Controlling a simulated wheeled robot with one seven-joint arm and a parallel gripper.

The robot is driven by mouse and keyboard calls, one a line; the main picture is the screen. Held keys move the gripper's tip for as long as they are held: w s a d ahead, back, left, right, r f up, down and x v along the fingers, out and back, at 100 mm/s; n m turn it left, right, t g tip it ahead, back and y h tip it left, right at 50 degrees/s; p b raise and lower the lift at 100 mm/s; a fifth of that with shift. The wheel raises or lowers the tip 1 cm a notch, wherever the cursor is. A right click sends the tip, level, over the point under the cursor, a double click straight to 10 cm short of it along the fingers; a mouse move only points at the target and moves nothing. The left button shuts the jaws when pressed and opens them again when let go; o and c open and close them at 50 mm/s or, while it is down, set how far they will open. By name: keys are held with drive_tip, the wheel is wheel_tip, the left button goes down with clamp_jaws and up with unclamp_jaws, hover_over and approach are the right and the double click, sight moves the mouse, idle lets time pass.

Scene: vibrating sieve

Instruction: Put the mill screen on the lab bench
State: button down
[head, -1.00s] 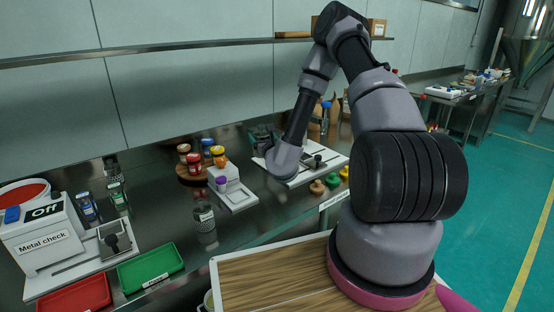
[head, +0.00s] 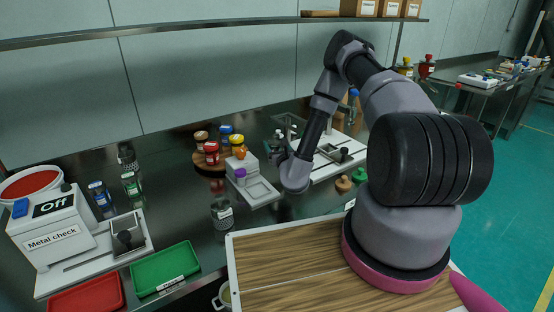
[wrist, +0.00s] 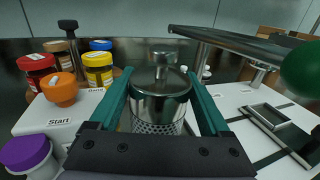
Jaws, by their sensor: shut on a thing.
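In the wrist view, a shiny metal cylinder (wrist: 160,98) with a knobbed top and a perforated lower part sits between the teal fingers of my gripper (wrist: 157,90). It looks like the mill screen, and my gripper is shut on it. It appears upright; its lower end is hidden by the gripper body. In the head view my wrist hides most of the grip. The dark steel lab bench (head: 165,212) runs along the wall under my gripper.
A white device (head: 262,190) with orange and purple knobs stands close left of my gripper. Spice jars (head: 212,153) stand behind it. A white-based machine (head: 335,160) is to the right. A labelled mesh jar (head: 222,213), green tray (head: 165,268) and metal checker (head: 48,230) are left.

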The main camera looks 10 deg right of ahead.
drive_tip(key=shift+f, duration=3.15)
drive_tip(key=shift+f, duration=0.15)
unclamp_jaws()
drive_tip(key=shift+s, duration=0.2)
drive_tip(key=s, duration=1)
drive_tip(key=shift+d+f, duration=0.15)
drive_tip(key=shift+d, duration=0.2)
drive_tip(key=shift+s+a, duration=0.1)
drive_tip(key=shift+s, duration=0.4)
drive_tip(key=shift+s+r, duration=0.25)
drive_tip(key=shift+s, duration=0.1)
